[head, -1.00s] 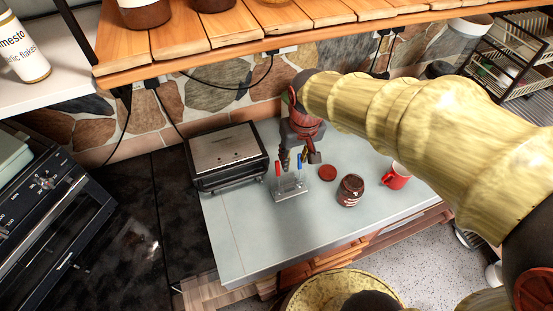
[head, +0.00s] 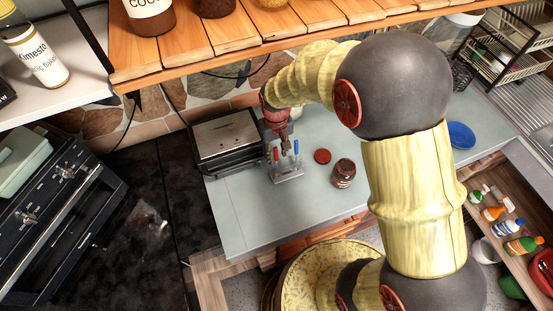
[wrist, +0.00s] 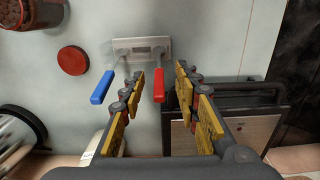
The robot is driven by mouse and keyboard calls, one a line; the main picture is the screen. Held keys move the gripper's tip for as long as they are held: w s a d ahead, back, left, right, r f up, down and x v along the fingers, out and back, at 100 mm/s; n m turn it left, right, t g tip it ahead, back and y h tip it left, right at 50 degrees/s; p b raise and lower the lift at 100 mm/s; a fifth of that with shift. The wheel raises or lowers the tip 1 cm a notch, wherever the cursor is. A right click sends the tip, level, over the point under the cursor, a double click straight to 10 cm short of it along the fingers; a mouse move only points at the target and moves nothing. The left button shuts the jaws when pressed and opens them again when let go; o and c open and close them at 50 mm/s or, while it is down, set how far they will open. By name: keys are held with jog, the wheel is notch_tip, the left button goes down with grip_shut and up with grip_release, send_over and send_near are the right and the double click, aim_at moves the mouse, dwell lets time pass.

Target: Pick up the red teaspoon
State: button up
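The red teaspoon shows as a red handle (head: 276,154) standing in a small grey holder (head: 288,176) on the counter. In the wrist view the red handle (wrist: 158,85) lies between my gripper's two fingers, with a gap visible on each side. A blue-handled utensil (head: 296,147) stands in the same holder, and in the wrist view its handle (wrist: 102,88) is left of the left finger. My gripper (wrist: 160,75) is open, with yellow-padded fingers. In the head view my gripper (head: 285,144) is above the holder. The spoon's lower end is hard to make out.
A silver press grill (head: 225,137) stands close to the left of the holder. A dark jar (head: 343,173) and a red lid (head: 322,156) are to the right. A wooden shelf (head: 230,35) hangs above. The front of the counter (head: 250,225) is clear.

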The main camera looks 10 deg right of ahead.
aim_at(277, 163)
jog(key=shift+f, duration=1.4)
jog(key=shift+c, duration=1.4)
grip_shut()
